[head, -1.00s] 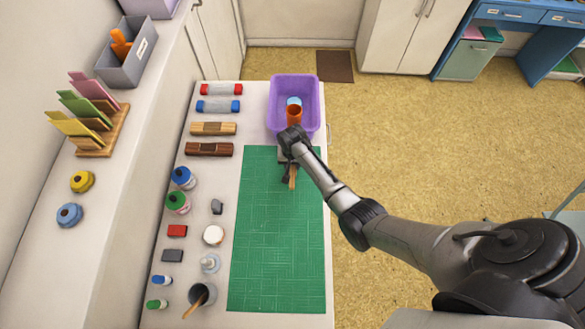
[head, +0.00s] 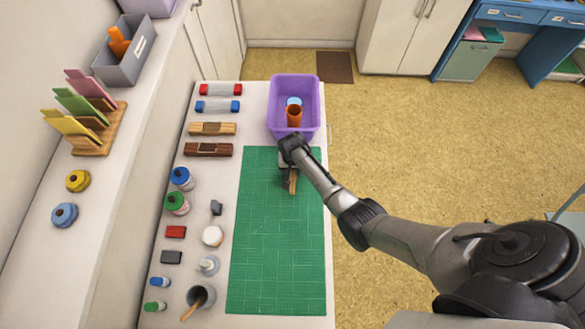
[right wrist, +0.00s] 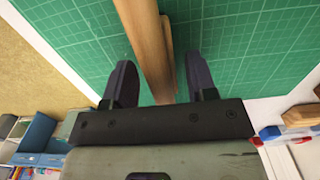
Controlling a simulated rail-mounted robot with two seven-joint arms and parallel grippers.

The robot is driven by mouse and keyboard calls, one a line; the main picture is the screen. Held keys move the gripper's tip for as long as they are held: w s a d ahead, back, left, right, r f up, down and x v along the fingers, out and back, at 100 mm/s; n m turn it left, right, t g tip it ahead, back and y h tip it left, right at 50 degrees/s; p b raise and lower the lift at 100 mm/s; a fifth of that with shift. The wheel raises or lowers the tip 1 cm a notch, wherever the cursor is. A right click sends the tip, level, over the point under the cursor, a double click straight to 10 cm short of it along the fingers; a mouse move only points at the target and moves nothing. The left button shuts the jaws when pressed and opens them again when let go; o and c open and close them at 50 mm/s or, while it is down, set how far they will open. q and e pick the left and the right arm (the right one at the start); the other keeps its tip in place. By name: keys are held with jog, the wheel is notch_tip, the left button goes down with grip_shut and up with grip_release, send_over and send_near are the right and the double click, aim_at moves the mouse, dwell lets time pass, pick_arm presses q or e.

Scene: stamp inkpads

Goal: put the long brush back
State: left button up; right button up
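A long wooden handle (head: 293,183), which looks like the brush, is at the upper part of the green mat (head: 275,250). My right gripper (head: 288,174) is over it, near the purple bin. In the right wrist view the handle (right wrist: 148,45) runs between the two fingers of my right gripper (right wrist: 160,80). The fingers are apart, with a gap on the right side of the handle. The brush's bristle end is hidden. A dark pot (head: 203,294) at the lower left holds another wooden handle (head: 192,308). My left gripper is not in view.
A purple bin (head: 274,105) with an orange cup (head: 294,116) stands beyond the mat. Paint bottles (head: 177,203), blocks (head: 176,232) and jars line the left of the table. Most of the mat is bare.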

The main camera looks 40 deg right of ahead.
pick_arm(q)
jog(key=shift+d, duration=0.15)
pick_arm(e)
jog(key=shift+o, duration=0.3)
